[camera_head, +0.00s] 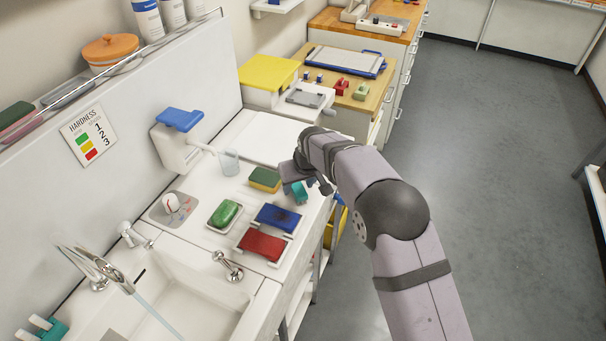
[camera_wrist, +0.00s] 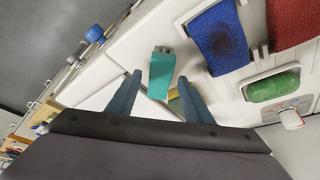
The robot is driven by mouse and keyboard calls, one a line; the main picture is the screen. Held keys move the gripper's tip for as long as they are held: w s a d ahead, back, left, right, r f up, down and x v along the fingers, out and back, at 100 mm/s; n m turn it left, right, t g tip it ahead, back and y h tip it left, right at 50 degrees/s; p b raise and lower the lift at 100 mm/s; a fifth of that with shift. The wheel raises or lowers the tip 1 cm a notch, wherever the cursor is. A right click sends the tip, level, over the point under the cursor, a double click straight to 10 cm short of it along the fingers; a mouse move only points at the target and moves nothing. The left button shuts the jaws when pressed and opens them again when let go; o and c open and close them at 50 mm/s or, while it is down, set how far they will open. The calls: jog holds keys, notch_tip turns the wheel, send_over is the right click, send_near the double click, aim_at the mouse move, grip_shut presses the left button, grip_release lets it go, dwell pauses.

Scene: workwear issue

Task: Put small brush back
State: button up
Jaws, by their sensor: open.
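A small teal item (camera_wrist: 161,73), which looks like the small brush, lies on the white counter; its bristles cannot be made out. In the head view the teal item (camera_head: 299,192) is near the counter's right edge, right of the green and yellow sponge. My gripper (camera_wrist: 160,78) is open and empty above the counter. In the wrist view the teal item shows between and beyond its two fingers. In the head view my gripper (camera_head: 296,174) is at the teal item, partly hidden by my wrist; I cannot tell whether they touch.
A blue pad (camera_head: 278,217) and a red pad (camera_head: 262,245) sit in white holders. Green soap (camera_head: 224,213) lies in a dish. The sponge (camera_head: 265,179) is beside them. A clear cup (camera_head: 229,162) stands under a dispenser (camera_head: 176,147). The sink (camera_head: 170,290) is at front left.

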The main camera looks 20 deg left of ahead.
jog(key=b+v, duration=0.2)
jog(key=v, duration=0.7)
jog(key=shift+r+b, duration=0.35)
jog(key=shift+s+d, duration=0.1)
jog(key=shift+d, duration=0.15)
jog(key=s+d+f+m+g+h, duration=0.1)
jog(key=s+d+m, duration=0.15)
jog(key=d, duration=1.05)
jog(key=s+d+f+m+h, duration=0.1)
jog(key=s+d+f+m, duration=0.15)
jog(key=d, duration=1.05)
jog(key=s+d+f+m+g, duration=0.1)
jog(key=s+d+f+m, duration=0.1)
jog(key=s+d, duration=0.4)
jog(key=s+d+f+m+g+h, duration=0.1)
jog(key=s+d+f+m, duration=0.1)
jog(key=s+d, duration=0.5)
jog(key=s, duration=0.5)
jog(key=shift+s+f, duration=0.25)
jog(key=shift+d, duration=0.1)
